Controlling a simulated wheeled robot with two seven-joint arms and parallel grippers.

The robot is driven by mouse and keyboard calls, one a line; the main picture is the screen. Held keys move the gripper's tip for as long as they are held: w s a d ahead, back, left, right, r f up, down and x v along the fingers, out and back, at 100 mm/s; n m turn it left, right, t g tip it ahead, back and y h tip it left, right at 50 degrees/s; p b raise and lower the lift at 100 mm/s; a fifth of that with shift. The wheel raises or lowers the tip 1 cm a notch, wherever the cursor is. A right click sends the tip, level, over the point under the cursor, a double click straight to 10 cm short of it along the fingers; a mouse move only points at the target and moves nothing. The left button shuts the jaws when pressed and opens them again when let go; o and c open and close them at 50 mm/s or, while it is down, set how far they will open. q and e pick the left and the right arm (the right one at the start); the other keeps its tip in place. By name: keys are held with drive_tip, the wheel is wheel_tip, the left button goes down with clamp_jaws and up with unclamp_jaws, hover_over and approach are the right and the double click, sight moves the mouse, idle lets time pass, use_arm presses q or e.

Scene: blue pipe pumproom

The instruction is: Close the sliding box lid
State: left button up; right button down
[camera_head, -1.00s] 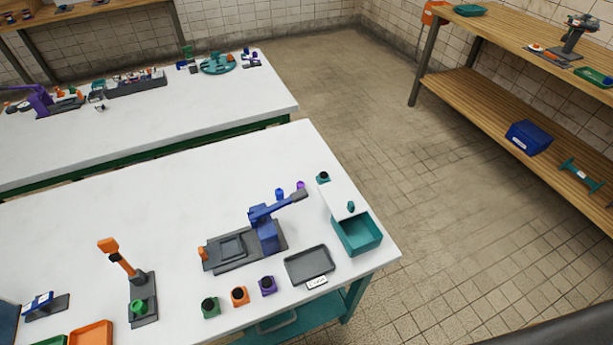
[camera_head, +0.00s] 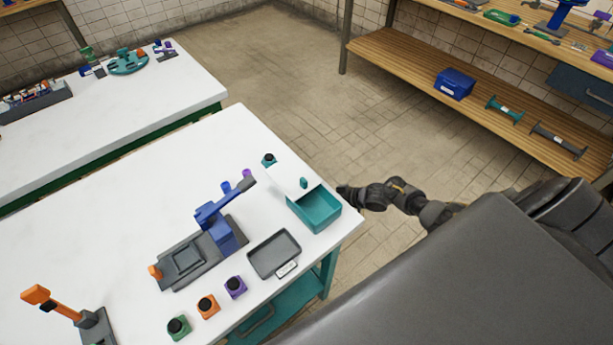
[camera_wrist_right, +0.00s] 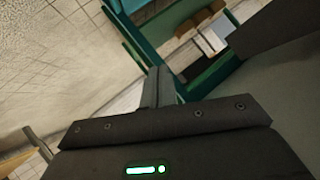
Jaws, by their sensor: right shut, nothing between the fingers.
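The teal box (camera_head: 318,214) stands at the right corner of the white table. Its white sliding lid (camera_head: 290,180), with a small teal knob (camera_head: 304,183), is slid toward the far left, and the near part of the box is open. My right gripper (camera_head: 343,191) is just right of the box, beyond the table edge, apart from the lid as far as I can tell. In the right wrist view its fingers (camera_wrist_right: 157,88) are shut and empty. My left gripper is not in view.
A grey tray (camera_head: 274,254) and a blue lever press (camera_head: 222,232) stand left of the box. Small green, orange and purple bottles line the front edge. A dark cylinder (camera_head: 269,159) stands behind the lid. A wooden shelf (camera_head: 420,75) is at the back right.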

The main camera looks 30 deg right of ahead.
sight(306, 173)
wheel_tip(306, 173, up, 18)
drive_tip(key=w+g+y+b, duration=0.1)
drive_tip(key=w+g+y, duration=0.15)
drive_tip(key=y, duration=0.35)
drive_tip(key=s+a+r+m+g+y, duration=0.2)
drive_tip(key=s+r+m+g+y, duration=0.3)
drive_tip(key=r, duration=0.4)
drive_tip(key=shift+n+t+h, duration=0.6)
drive_tip(key=shift+n+t, duration=0.1)
drive_tip(key=shift+t, duration=0.05)
drive_tip(key=a+p, duration=0.1)
drive_tip(key=a, duration=0.2)
drive_tip(key=w+a+p, duration=0.1)
drive_tip(key=a, duration=0.2)
drive_tip(key=a+p, duration=0.2)
drive_tip(key=a, duration=0.1)
drive_tip(key=shift+w+a+r, duration=0.15)
drive_tip(key=shift+w, duration=0.05)
drive_tip(key=s+p, duration=0.2)
drive_tip(key=s, duration=0.1)
drive_tip(key=shift+s+d, duration=0.1)
drive_tip(key=shift+d, duration=0.25)
drive_tip(key=shift+s+f, duration=0.2)
drive_tip(key=shift+s, duration=0.2)
